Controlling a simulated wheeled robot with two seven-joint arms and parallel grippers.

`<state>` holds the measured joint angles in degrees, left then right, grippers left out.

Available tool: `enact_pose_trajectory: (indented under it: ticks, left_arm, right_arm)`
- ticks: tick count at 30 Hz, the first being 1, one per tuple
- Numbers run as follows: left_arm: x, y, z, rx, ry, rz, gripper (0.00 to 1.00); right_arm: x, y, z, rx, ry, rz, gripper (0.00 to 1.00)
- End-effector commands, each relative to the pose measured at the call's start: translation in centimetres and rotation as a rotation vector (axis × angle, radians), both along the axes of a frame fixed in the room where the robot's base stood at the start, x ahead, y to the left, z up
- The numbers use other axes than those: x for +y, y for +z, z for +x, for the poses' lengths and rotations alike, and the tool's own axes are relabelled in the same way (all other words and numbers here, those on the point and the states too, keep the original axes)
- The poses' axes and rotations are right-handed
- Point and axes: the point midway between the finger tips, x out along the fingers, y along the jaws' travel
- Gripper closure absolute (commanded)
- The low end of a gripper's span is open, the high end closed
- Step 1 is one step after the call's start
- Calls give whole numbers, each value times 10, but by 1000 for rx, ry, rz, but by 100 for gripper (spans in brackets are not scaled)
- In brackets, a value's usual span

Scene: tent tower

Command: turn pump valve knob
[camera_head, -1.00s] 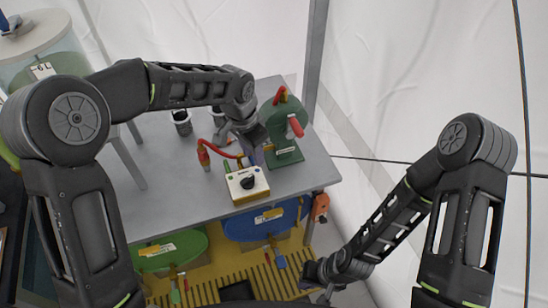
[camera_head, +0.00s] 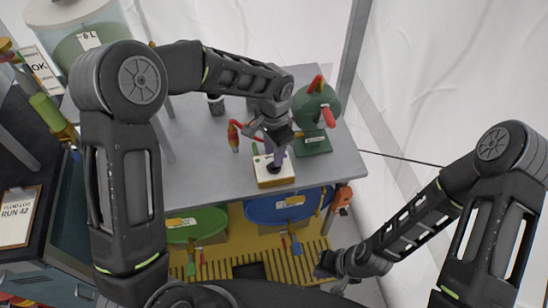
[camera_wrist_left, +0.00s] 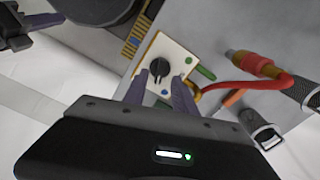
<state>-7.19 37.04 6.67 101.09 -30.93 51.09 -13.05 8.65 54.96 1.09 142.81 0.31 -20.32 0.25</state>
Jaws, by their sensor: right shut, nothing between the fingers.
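A black knob (camera_wrist_left: 160,67) sits on top of a small cream control box (camera_head: 268,179) with a yellow lower edge, near the table's front edge. My left gripper (camera_head: 275,162) points down over the box. In the left wrist view its fingers (camera_wrist_left: 159,82) are apart, one on each side of the knob's near part. I cannot tell whether they touch it. The fingers partly hide the knob in the head view. My right gripper (camera_head: 326,264) is shut and empty, low beside the table's front right.
A green pump (camera_head: 316,110) with red handles stands right of the box. A red hose (camera_head: 238,128) lies to the left. Blue (camera_head: 285,206) and green (camera_head: 196,226) bins stand below the tabletop. A clipboard (camera_head: 18,217) is at far left.

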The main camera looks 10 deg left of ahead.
Motion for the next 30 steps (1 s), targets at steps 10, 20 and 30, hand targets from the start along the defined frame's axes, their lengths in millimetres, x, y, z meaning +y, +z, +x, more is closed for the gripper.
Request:
enact_pose_trajectory:
  ticks: [10, 20, 30]
  left_arm:
    - [0, -35, 0, 1, 0, -1, 67]
    - [0, -35, 0, 0, 1, 0, 75]
    - [0, -35, 0, -1, 1, -1, 100]
  right_arm:
    - [0, 6, -1, 3, -1, -2, 100]
    - [0, 5, -1, 3, 0, -2, 100]
    - [0, 5, -1, 3, 0, -2, 100]
